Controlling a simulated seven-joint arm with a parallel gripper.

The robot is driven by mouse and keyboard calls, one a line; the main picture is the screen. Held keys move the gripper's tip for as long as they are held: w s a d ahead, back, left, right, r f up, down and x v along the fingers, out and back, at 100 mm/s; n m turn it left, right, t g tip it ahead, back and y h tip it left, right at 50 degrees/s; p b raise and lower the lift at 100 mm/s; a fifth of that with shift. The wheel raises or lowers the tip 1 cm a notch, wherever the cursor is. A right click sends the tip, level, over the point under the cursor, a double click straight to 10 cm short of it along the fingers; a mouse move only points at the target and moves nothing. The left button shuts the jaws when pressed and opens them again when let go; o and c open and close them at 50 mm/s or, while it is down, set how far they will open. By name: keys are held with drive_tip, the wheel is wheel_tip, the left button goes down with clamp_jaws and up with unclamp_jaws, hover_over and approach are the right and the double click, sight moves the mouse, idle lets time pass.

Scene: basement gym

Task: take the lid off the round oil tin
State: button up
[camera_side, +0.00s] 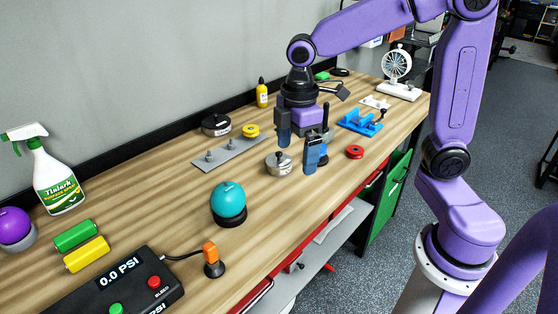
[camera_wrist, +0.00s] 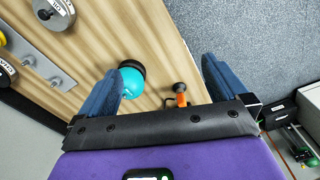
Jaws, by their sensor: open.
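A round silver tin (camera_side: 279,165) with a small knob on its top stands upright on the wooden bench, near the middle; I take it for the oil tin. It also shows at the top left of the wrist view (camera_wrist: 52,14), outside my left-hand finger, with small dark marks on its top. My gripper (camera_side: 299,146) is open and empty, above the bench and close to the tin. In the wrist view the fingers (camera_wrist: 160,88) are wide apart and the tin is not between them. The gripper does not appear to touch it.
A teal ball (camera_side: 228,199) on a black base stands in front of the tin. A grey plate with pegs (camera_side: 218,153), a yellow disc (camera_side: 250,130) and a dark round weight (camera_side: 216,124) are behind. A red ring (camera_side: 355,152) and blue fixture (camera_side: 360,123) lie right.

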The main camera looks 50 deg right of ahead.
drive_tip(key=w+d, duration=0.5)
drive_tip(key=w, duration=0.5)
drive_tip(key=n, duration=0.2)
hover_over(278, 153)
drive_tip(key=f, duration=0.1)
wheel_tip(278, 153, down, 17)
drive_tip(key=shift+d+f, duration=0.1)
drive_tip(key=c, duration=0.8)
